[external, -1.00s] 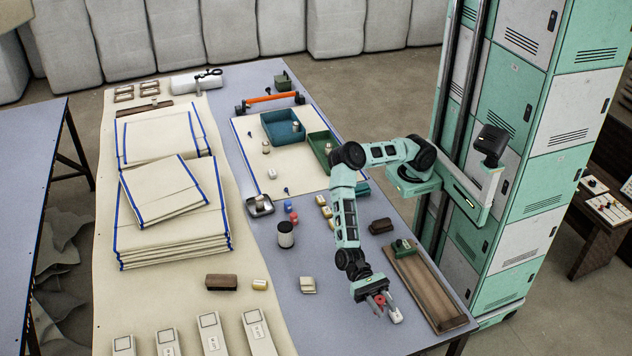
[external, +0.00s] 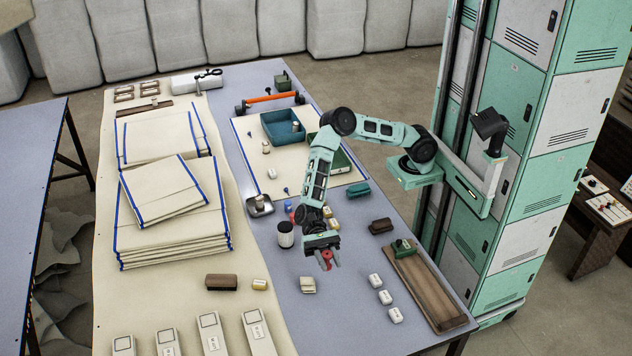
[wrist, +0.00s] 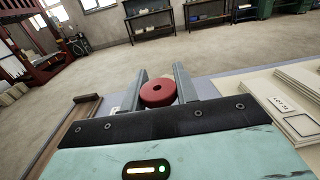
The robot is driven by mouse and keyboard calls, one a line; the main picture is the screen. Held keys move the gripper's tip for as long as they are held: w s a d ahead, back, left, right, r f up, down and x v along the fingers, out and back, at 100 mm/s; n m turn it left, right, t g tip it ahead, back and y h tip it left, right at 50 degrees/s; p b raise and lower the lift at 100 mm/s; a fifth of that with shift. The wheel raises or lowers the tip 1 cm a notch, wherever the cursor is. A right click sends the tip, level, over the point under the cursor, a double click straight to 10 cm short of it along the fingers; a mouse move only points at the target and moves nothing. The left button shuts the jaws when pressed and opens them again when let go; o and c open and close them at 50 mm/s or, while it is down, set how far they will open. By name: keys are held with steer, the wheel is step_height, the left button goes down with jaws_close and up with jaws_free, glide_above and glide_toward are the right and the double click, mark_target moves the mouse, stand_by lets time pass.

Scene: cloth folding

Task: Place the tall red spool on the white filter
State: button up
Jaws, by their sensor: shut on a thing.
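My gripper (external: 329,262) is shut on a red spool (external: 327,256), held between its two fingers over the front part of the blue-grey table. The spool's height is hard to judge. A white cylinder with a dark top (external: 285,240), which looks like the white filter, stands upright on the table, left of and a little behind my gripper. The two are apart.
A cream block (external: 308,285) lies just in front of my gripper. Several small white blocks (external: 385,297) lie to its right, beside a long wooden tray (external: 432,290). A metal dish (external: 260,207) and small coloured spools (external: 289,207) lie behind the cylinder. Stacked cloth (external: 170,225) lies left.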

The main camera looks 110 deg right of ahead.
steer(key=w+d+r+m+t+p, duration=0.1)
steer(key=w+d+r, duration=0.1)
steer(key=d, duration=0.5)
steer(key=w+d+r+t+p, duration=0.1)
steer(key=w+d+p, duration=0.15)
steer(key=d, duration=0.35)
steer(key=m+p, duration=0.1)
glide_above(286, 230)
step_height(286, 230, down, 3)
steer(key=shift+r+t+h, duration=0.2)
steer(key=shift+t+h, duration=0.1)
steer(key=shift+t, duration=0.1)
steer(key=shift+f, duration=2.4)
steer(key=shift+f, duration=0.2)
steer(key=o, duration=0.9)
steer(key=shift+o, duration=0.2)
steer(key=shift+r, duration=0.15)
